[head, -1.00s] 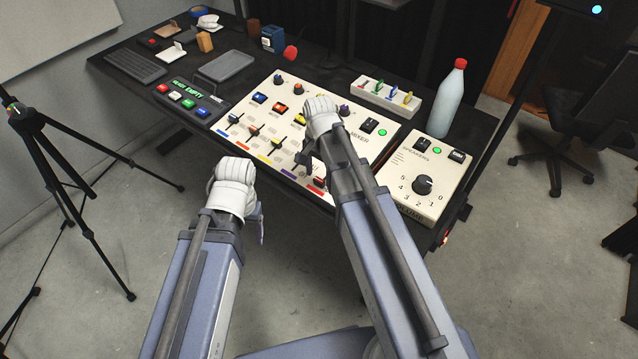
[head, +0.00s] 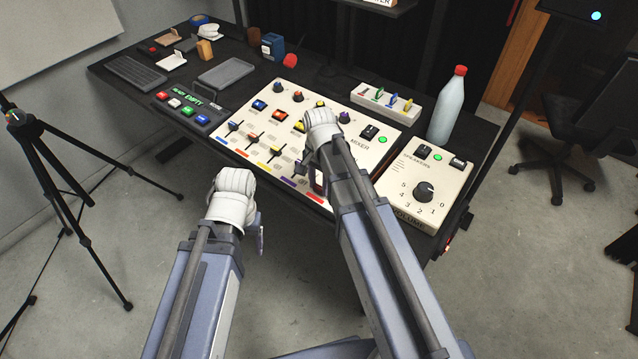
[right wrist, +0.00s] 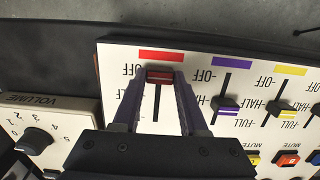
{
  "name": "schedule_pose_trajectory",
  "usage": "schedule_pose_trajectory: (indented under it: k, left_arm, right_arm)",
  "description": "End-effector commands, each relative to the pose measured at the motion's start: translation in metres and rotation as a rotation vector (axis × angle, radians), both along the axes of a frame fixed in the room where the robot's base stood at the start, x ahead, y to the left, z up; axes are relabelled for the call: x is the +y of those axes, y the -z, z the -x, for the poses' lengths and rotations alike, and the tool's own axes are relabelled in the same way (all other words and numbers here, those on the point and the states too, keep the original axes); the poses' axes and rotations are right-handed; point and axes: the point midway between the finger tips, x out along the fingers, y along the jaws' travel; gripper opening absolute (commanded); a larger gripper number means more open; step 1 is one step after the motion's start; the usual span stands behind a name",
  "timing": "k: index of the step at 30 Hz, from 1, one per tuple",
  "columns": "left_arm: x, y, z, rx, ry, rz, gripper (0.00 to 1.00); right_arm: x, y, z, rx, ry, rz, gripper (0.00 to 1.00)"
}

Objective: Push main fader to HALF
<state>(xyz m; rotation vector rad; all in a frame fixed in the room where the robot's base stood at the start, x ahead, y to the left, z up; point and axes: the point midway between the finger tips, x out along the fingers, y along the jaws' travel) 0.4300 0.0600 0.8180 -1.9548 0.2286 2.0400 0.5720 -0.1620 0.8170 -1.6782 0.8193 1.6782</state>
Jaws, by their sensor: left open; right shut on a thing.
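The main fader is the one under the red strip on the cream mixer panel (head: 380,150). Its red-topped knob (right wrist: 159,77) shows in the right wrist view at the OFF end of its slot, close to the red strip (right wrist: 161,56). My right gripper (right wrist: 160,80) is shut on this knob, with a finger on either side. In the head view my right gripper (head: 318,180) is over the near right corner of the mixer, and my arm partly hides the fader. My left gripper (head: 258,232) is open and empty, in front of the desk's near edge.
The neighbouring purple fader (right wrist: 226,103) and yellow fader (right wrist: 284,107) lie beside the gripped one. A volume box (head: 430,185) stands right of the mixer.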

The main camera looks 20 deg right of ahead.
Motion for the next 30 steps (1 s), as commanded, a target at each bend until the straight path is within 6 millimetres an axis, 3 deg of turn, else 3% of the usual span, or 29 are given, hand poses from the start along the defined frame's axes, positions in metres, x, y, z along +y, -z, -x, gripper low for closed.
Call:
schedule_pose_trajectory:
  k: [3, 30]
  left_arm:
    - [0.0000, 0.0000, 0.0000, 0.000, 0.000, 0.000, 0.72]
    - [0.0000, 0.0001, 0.0000, 0.000, 0.000, 0.000, 0.72]
  right_arm:
    - [0.0000, 0.0000, 0.0000, 0.000, 0.000, 0.000, 0.00]
    - [0.0000, 0.0001, 0.0001, 0.000, 0.000, 0.000, 0.00]
